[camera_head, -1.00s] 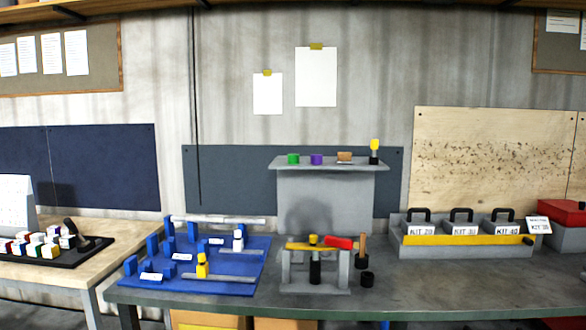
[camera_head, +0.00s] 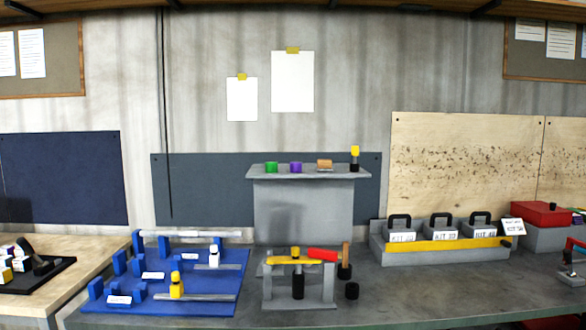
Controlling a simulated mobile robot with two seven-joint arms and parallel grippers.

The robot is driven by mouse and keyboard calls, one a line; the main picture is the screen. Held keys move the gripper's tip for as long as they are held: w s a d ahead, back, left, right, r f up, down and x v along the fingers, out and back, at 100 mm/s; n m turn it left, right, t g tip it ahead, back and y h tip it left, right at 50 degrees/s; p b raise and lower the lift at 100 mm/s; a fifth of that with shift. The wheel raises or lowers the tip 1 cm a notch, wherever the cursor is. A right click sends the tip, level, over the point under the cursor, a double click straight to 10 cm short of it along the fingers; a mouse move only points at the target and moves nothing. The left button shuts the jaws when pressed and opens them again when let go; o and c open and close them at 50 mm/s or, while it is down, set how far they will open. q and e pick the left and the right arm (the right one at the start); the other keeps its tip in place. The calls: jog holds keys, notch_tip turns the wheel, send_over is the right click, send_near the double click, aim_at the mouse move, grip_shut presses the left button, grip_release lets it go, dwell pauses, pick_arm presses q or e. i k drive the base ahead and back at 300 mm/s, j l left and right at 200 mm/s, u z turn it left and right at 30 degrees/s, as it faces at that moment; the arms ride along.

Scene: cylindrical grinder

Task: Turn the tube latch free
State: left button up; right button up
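No part is plainly marked as the tube latch, and I cannot tell which one it is. A blue rack (camera_head: 215,292) on the bench holds grey tubes in blue supports. One tube (camera_head: 190,234) lies across the back. A yellow piece (camera_head: 177,285) and a white piece (camera_head: 214,255) stand upright at two other tubes. To its right, a grey stand (camera_head: 328,288) carries a yellow bar (camera_head: 278,260) with a red grip (camera_head: 322,254) at its right end. A black cylinder (camera_head: 298,287) hangs under the bar. Neither of my grippers is in view.
A wooden-handled tool (camera_head: 346,257) and black cup (camera_head: 352,291) stand beside the grey stand. Behind is a grey shelf (camera_head: 255,173) with small coloured parts. A kit rack (camera_head: 400,257) and red box (camera_head: 545,213) stand right. The bench (camera_head: 410,290) has free room in front of the kit rack.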

aim_at(328, 255)
jog(key=i+z, duration=0.1)
jog(key=z, duration=0.3)
jog(key=j+z, duration=0.15)
jog(key=z, duration=0.25)
jog(key=i+j+z, duration=0.1)
jog(key=z, duration=0.3)
jog(key=i+j+z, duration=0.1)
jog(key=z, duration=0.3)
jog(key=i+j+z, duration=0.1)
jog(key=j+z, duration=0.15)
jog(key=j, duration=0.25)
jog(key=j+z, duration=0.3)
jog(key=j, duration=0.25)
